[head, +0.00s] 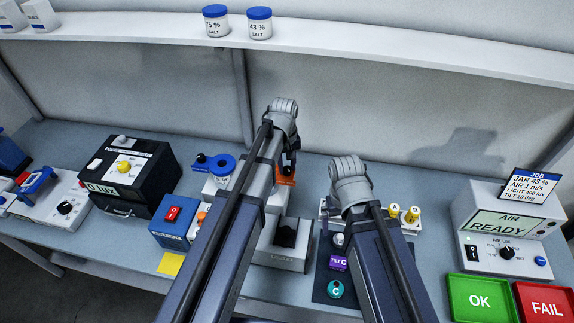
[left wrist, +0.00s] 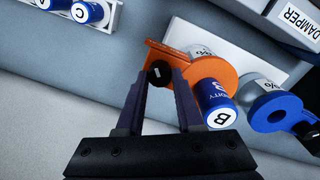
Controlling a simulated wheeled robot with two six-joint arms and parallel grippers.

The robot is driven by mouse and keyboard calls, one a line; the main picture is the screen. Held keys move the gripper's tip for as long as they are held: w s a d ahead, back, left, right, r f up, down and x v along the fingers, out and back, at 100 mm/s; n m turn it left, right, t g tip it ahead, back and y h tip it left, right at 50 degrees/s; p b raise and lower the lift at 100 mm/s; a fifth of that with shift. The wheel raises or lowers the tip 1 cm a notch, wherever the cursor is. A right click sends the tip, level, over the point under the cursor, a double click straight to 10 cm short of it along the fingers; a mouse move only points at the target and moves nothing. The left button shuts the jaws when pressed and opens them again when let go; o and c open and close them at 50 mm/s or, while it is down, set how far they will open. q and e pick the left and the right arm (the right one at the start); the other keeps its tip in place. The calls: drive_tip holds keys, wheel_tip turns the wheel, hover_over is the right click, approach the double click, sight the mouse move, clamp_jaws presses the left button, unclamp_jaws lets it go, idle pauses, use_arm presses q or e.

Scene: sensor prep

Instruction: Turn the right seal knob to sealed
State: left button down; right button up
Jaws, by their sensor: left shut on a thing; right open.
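The right seal knob, a small black knob (left wrist: 160,73), sits on an orange collar (left wrist: 213,68) around a clear jar in the left wrist view. In the head view the orange piece (head: 286,180) is just below my left gripper (head: 291,164). My left gripper (left wrist: 160,80) is shut on the black knob, one finger on each side. A blue cylinder marked B (left wrist: 215,105) stands in the orange collar. To its right a blue collar (left wrist: 276,110) has its own black knob (left wrist: 306,129). My right gripper (head: 353,205) is open, its fingers mostly hidden by its arm.
A lux box (head: 125,180) stands at the left. Jars sit on the shelf (head: 330,45).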

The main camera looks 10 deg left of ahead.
sight(286, 169)
use_arm(q)
drive_tip(key=shift+n, duration=0.6)
drive_tip(key=c, duration=0.5)
unclamp_jaws()
drive_tip(key=shift+c, duration=0.2)
wheel_tip(286, 169, up, 8)
drive_tip(key=p, duration=0.8)
drive_tip(key=shift+s+a, duration=0.1)
drive_tip(key=shift+a, duration=0.05)
drive_tip(key=shift+f, duration=0.1)
drive_tip(key=shift+s, duration=0.1)
